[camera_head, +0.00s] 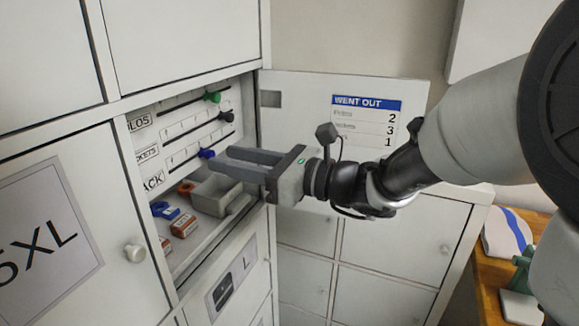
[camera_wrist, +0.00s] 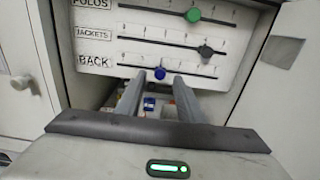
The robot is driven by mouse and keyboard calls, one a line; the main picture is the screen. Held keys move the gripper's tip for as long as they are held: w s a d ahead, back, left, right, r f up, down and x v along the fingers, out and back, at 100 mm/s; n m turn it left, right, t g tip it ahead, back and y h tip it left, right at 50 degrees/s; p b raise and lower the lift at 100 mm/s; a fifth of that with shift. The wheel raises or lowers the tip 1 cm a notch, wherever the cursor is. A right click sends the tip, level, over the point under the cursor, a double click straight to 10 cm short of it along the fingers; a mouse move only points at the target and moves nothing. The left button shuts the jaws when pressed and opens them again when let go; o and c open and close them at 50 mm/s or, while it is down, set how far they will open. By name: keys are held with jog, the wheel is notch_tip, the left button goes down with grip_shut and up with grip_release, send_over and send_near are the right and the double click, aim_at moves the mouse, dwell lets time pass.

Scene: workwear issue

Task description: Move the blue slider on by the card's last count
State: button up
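The blue slider (camera_head: 206,153) sits on the lowest rail, marked BACK, of the white panel (camera_wrist: 105,52) inside the open locker. In the wrist view the blue slider (camera_wrist: 159,73) is left of the rail's middle; the scale figures are too small to read surely. My gripper (camera_head: 220,160) is open and empty, its fingers pointing at the panel. In the wrist view the blue knob shows between the fingertips; I cannot tell whether either touches it. The WENT OUT card (camera_head: 366,120) on the open door lists 2, 3 and, last, 1; its lowest label is partly hidden by my arm.
A green slider (camera_wrist: 193,14) and a dark slider (camera_wrist: 205,51) sit on the POLOS and JACKETS rails above. Below the panel are a grey bin (camera_head: 215,196), a small orange-brown box (camera_head: 184,225) and blue items (camera_head: 165,210). The open door (camera_head: 300,110) stands close at the right.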

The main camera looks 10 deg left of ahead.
jog(key=v, duration=1.5)
jog(key=s+d+f+n+g+h+p, duration=0.1)
jog(key=s+f+n+g+h+p, duration=0.15)
jog(key=s+n+h, duration=0.35)
jog(key=s+d+f+n+g+h+p, duration=0.1)
jog(key=s+d+f+n+h, duration=0.15)
jog(key=s+n, duration=0.4)
jog(key=d+r+n+t+h+p, duration=0.1)
jog(key=d+n+t+h+p, duration=0.2)
jog(key=d+n+h, duration=0.5)
jog(key=d+t+h, duration=0.1)
jog(key=d, duration=0.4)
jog(key=shift+r+n, duration=0.35)
jog(key=shift+s, duration=0.2)
